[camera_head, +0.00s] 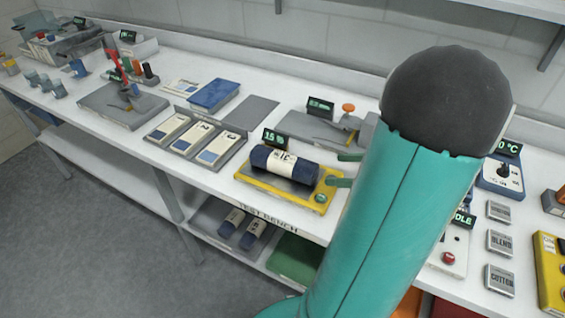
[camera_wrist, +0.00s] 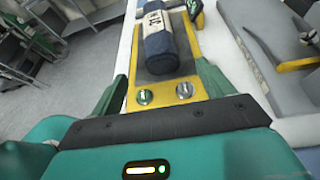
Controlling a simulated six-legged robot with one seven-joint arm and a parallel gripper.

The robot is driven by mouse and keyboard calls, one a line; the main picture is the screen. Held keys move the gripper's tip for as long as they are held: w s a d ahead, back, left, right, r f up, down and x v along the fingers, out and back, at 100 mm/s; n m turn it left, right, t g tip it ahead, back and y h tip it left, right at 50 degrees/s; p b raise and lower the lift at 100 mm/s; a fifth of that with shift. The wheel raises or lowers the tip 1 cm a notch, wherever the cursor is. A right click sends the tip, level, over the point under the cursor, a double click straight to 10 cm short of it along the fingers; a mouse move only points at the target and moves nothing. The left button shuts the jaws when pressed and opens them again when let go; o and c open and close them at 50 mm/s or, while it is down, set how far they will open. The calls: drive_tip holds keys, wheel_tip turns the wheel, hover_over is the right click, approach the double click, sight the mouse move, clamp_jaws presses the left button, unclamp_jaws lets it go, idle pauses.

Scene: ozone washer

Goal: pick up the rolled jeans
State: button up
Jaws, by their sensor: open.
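The rolled jeans (camera_head: 263,158) are a dark blue roll with a pale lettered band. They lie on the grey plate of a yellow scale (camera_head: 255,184) on the white bench. In the wrist view the roll (camera_wrist: 161,45) lies ahead, at the far end of the yellow scale (camera_wrist: 168,98). My gripper (camera_head: 345,170) is open and empty, at the right end of the scale, with its fingers pointing at the roll. In the wrist view my gripper (camera_wrist: 162,72) has one finger on each side of the scale's near end. The roll is beyond the fingertips, apart from them.
A lit display (camera_head: 276,138) stands behind the roll. A tray of labelled samples (camera_head: 196,140) is to the left. A grey device with an orange knob (camera_head: 348,108) is behind. Two more rolls (camera_head: 242,228) lie on the lower shelf. My arm hides part of the bench on the right.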

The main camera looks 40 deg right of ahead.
sight(301, 168)
drive_tip(key=x, duration=1.2)
drive_tip(key=shift+f, duration=0.1)
drive_tip(key=c, duration=1.4)
drive_tip(key=shift+s, duration=0.1)
